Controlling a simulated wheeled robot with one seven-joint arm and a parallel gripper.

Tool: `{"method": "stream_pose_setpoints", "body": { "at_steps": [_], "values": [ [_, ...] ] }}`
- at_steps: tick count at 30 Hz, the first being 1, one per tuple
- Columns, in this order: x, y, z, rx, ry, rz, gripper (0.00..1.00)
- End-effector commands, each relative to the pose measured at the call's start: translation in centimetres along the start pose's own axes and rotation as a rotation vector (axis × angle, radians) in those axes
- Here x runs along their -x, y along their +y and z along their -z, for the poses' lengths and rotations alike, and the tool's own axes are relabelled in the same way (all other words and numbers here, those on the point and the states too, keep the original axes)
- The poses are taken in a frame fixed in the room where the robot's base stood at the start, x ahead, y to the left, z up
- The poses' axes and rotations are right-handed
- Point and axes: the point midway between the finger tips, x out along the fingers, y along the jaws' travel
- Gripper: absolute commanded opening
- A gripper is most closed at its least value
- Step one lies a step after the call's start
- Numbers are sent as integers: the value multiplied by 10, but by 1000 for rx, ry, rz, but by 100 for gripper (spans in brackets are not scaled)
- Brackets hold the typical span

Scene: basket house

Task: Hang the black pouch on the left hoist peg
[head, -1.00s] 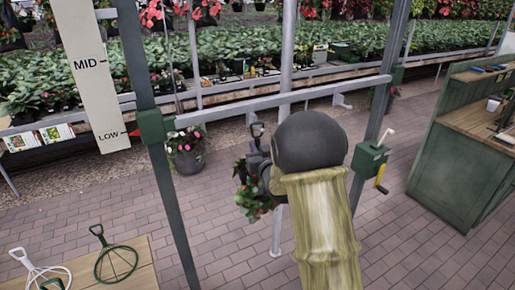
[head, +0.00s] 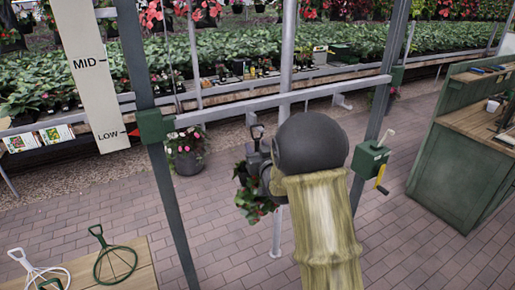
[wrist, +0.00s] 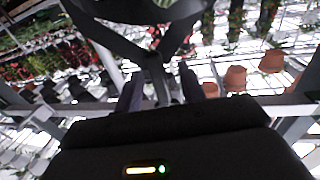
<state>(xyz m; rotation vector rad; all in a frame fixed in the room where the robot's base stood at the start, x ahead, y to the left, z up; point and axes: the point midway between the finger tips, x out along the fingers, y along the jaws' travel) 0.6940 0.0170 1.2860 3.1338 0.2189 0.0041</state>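The black pouch (head: 246,172), with green leaves and red flowers, hangs at my gripper (head: 259,154) below the hoist crossbar (head: 290,98) in the head view. My dark wrist hides part of it. In the wrist view a broad black band of the pouch (wrist: 115,38) fills the top. My gripper (wrist: 160,88) has a finger on either side of a dark upright piece of it and appears closed on it. The left hoist peg (head: 253,119) is beside the top of the pouch's hanger, partly hidden. I cannot tell whether they touch. The right peg (head: 341,101) is bare.
A green crank box (head: 369,158) with a yellow handle is on the right post. A height board (head: 90,70) stands left, its red pointer at LOW. A wooden table (head: 130,268) with wire hangers is front left. A green counter (head: 455,160) is right.

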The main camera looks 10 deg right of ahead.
Motion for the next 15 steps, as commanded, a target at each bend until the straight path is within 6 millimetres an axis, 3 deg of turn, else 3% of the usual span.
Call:
{"method": "stream_pose_setpoints", "body": {
  "at_steps": [8, 15],
  "values": [
    [9, 1, -4, 0, -7, -2, 40],
    [42, 1, -5, 0, -4, -2, 40]
  ]
}}
